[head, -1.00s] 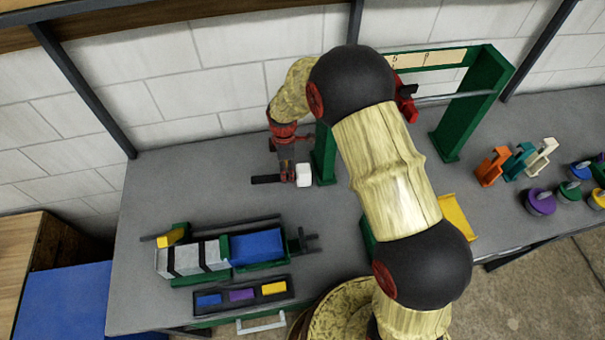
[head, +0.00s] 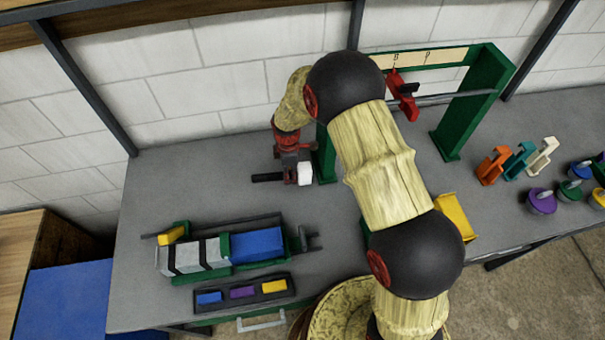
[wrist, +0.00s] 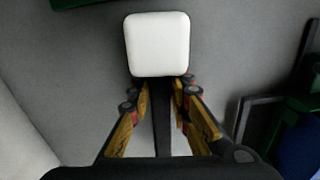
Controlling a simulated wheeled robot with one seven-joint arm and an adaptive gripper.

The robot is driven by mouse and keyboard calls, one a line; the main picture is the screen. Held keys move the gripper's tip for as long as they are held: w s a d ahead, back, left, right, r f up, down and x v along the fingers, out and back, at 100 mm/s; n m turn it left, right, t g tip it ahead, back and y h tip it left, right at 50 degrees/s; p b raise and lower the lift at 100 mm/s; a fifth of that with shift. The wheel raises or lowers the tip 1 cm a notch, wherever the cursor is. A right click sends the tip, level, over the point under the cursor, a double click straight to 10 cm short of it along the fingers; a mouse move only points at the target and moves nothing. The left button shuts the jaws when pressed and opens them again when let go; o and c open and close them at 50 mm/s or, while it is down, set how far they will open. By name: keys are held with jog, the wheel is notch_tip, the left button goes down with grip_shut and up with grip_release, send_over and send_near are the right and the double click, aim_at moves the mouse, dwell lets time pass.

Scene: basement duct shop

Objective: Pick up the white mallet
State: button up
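The white mallet lies on the grey workbench, its white head (head: 305,173) to the right and its dark handle (head: 266,177) pointing left. In the wrist view the white head (wrist: 157,43) is just beyond my fingertips, and the dark handle runs back between the fingers. My gripper (head: 291,166) is over the handle close to the head. In the wrist view my gripper (wrist: 158,98) is open, with one finger on each side of the handle and narrow gaps visible. Whether the fingertips reach bench level is hard to tell.
A green frame (head: 463,105) with a rail and a red clamp-like part (head: 403,95) stands right of the mallet. A blue and grey assembly (head: 257,245) and a dark tray (head: 274,288) with coloured blocks lie nearer. Coloured clamps (head: 518,160) stand at right. The bench's left side is clear.

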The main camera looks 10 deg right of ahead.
grip_shut()
jog(key=shift+r, duration=0.1)
dwell(0.3)
